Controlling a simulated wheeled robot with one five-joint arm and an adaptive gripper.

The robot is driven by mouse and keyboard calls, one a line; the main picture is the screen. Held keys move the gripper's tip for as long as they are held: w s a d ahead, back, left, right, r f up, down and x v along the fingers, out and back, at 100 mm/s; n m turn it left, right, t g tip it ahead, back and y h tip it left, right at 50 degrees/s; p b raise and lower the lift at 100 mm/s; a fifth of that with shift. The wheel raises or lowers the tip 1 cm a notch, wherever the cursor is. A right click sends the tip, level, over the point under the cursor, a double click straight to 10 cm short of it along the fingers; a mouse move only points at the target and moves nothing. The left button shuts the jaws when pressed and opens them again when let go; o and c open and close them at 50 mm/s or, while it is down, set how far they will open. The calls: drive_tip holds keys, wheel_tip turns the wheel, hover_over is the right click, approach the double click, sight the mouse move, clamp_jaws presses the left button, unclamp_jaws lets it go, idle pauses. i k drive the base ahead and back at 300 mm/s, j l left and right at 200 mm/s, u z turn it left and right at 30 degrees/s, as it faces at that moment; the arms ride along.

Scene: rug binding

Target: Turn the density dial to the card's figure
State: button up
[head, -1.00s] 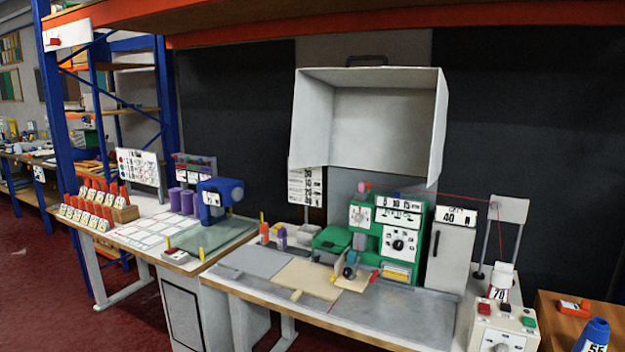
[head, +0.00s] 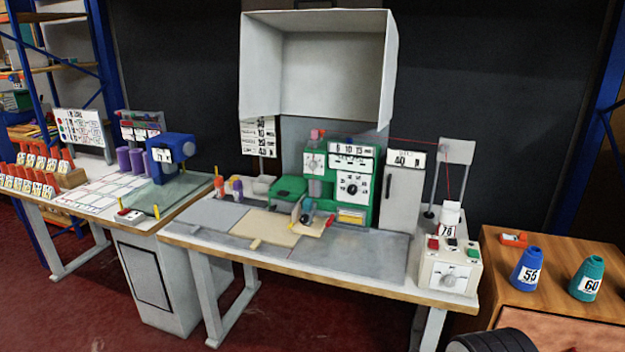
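The green machine (head: 366,215) stands on the grey-topped bench. Its front has a white plate with a black round dial (head: 352,186) and a smaller dial (head: 313,161) at upper left. I cannot tell which is the density dial or read where either points. A card with rows of figures (head: 259,137) hangs behind the machine to the left; its small print is unclear. A figure strip (head: 351,149) on top of the machine seems to read 8, 10, 13. My gripper is not in view.
A raised grey hood (head: 330,75) is above the machine. A grey cabinet (head: 400,195) stands right of it. A cream control box (head: 450,268) with a knob is at the bench's right end. Blue (head: 527,270) and teal (head: 588,275) cones stand on a wooden table. Red floor is open in front.

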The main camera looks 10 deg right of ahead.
sight(353, 189)
drive_tip(key=i+j+u, duration=0.35)
drive_tip(key=i+u, duration=0.35)
drive_tip(key=i, duration=0.25)
drive_tip(key=i+j+u, duration=0.1)
drive_tip(key=i+u, duration=0.25)
drive_tip(key=i, duration=0.15)
